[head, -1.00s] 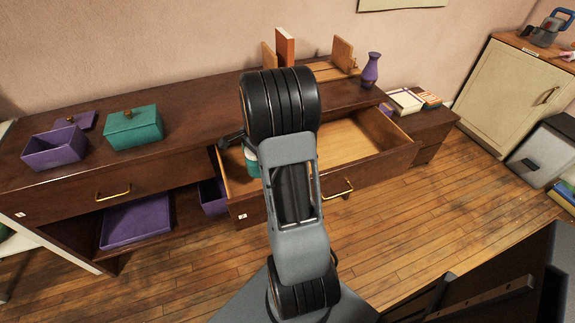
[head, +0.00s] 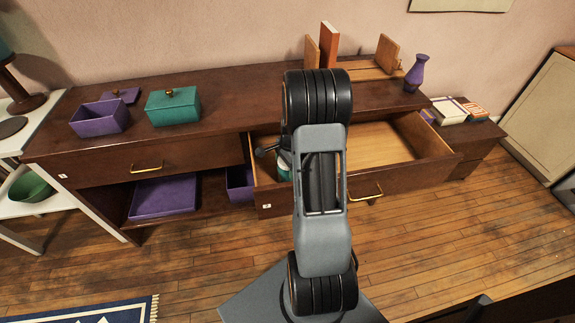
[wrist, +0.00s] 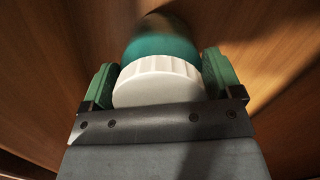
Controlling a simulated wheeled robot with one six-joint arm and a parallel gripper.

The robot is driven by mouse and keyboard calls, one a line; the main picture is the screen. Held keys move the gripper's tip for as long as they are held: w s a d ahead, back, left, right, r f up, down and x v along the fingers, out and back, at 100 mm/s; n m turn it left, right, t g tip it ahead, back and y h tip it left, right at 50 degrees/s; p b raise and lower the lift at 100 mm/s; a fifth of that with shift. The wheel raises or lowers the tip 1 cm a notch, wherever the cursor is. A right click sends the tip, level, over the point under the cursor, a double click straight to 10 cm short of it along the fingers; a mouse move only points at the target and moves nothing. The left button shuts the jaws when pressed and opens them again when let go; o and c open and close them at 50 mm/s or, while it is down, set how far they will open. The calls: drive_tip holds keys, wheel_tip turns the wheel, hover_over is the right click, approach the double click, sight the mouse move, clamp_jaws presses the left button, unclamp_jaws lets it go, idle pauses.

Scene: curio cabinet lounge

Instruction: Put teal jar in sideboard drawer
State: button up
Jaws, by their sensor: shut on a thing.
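The teal jar (wrist: 160,48) has a white ribbed lid (wrist: 158,82) and is between the green finger pads of my gripper (wrist: 159,78) in the wrist view. My gripper is shut on it. In the head view a sliver of the teal jar (head: 284,172) shows inside the left part of the open sideboard drawer (head: 375,145), beside my arm. My arm hides most of the jar and gripper there. The drawer is pulled out, with a light wood inside and a brass handle. Whether the jar touches the drawer floor I cannot tell.
On the sideboard top (head: 235,108) stand a purple open box (head: 100,118), a teal lidded box (head: 173,106), wooden bookends (head: 388,54) with an orange book (head: 329,45), and a purple vase (head: 416,74). A purple tray (head: 163,197) sits on the shelf below. The drawer's right part looks empty.

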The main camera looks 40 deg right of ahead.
drive_tip(key=shift+f, duration=0.15)
drive_tip(key=o, duration=0.9)
